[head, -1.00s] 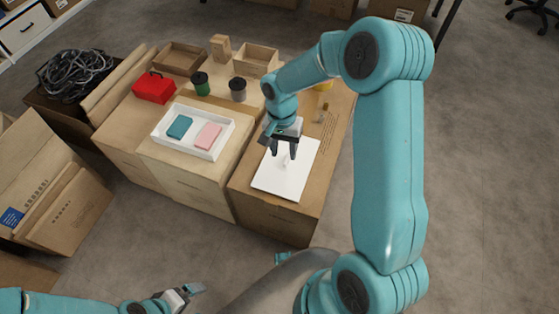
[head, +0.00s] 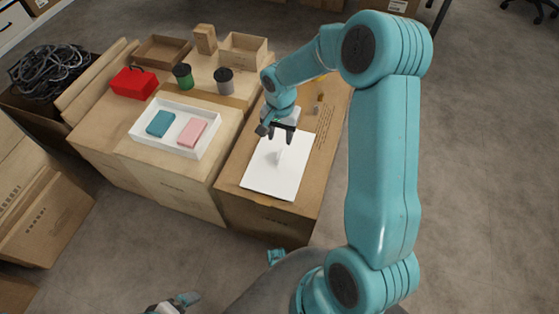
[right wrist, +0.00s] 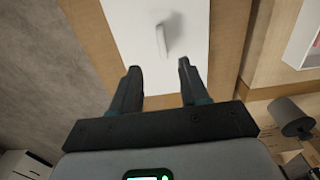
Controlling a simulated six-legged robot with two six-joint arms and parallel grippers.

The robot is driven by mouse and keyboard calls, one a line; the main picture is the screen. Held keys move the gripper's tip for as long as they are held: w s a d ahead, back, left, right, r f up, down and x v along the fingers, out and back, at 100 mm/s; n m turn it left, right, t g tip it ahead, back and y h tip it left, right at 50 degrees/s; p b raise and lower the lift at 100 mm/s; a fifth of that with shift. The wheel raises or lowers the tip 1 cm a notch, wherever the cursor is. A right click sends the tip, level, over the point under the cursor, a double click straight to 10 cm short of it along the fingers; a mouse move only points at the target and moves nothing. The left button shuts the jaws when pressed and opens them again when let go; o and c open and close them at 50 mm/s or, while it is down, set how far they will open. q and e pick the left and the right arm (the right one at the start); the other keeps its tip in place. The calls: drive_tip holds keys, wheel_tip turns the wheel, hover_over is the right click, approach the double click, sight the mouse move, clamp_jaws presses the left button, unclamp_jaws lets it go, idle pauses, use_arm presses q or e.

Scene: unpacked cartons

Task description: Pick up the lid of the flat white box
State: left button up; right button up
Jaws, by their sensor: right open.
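The lid (head: 262,177) is a flat white panel with a small upright white handle (head: 279,156). It lies on a brown carton; the right wrist view also shows the lid (right wrist: 125,30) and its handle (right wrist: 162,41). My right gripper (head: 280,139) is open and empty over the lid, just short of the handle. In the right wrist view its fingertips (right wrist: 159,66) are apart, with the handle beyond the gap. The flat white box (head: 207,146) is open on the carton to the left, holding a teal block (head: 160,123) and a pink block (head: 192,132). My left gripper (head: 175,303) is partly cut off at the bottom edge.
Behind the white box stand a green jar (head: 183,76), a grey jar (head: 224,81) and a red box (head: 133,83). Small open cartons (head: 245,50) are at the back. A small brown item (head: 318,104) lies beyond the lid. Open floor (head: 480,200) is on the right.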

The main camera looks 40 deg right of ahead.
hover_over(280, 154)
wheel_tip(280, 154, down, 5)
drive_tip(key=shift+s+a+b, duration=0.1)
drive_tip(key=shift+b, duration=0.35)
wheel_tip(280, 154, down, 5)
drive_tip(key=shift+f+b, duration=0.1)
drive_tip(key=shift+b, duration=0.85)
clamp_jaws()
